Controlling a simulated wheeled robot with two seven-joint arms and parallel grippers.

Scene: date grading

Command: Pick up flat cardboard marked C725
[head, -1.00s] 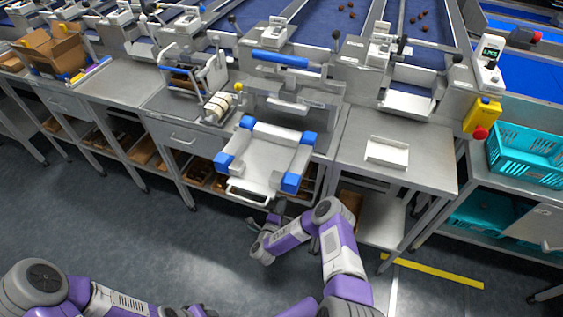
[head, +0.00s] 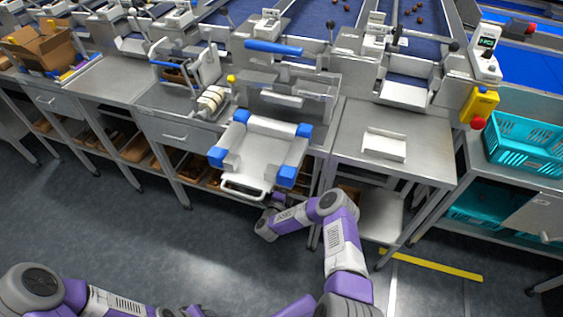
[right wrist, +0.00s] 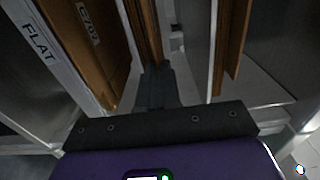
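In the right wrist view, a brown flat cardboard (right wrist: 88,40) stands on edge at left, with a label starting with C; the rest is too small to read surely. Thin brown cardboard edges (right wrist: 145,30) stand straight ahead of my right gripper (right wrist: 155,75). Its dark fingers reach the near end of these edges; whether they grip anything cannot be told. In the head view, my right gripper (head: 277,198) is low at the bench's front, partly hidden below the white tray with blue corners (head: 262,150). My left arm shows at lower left; its gripper is out of view.
A shelf strip marked FLAT (right wrist: 38,42) runs along the left of the right wrist view. More brown cardboard (right wrist: 232,40) stands at right, beyond a grey divider (right wrist: 195,50). Bench legs (head: 325,205) flank the right arm. The floor in front is clear.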

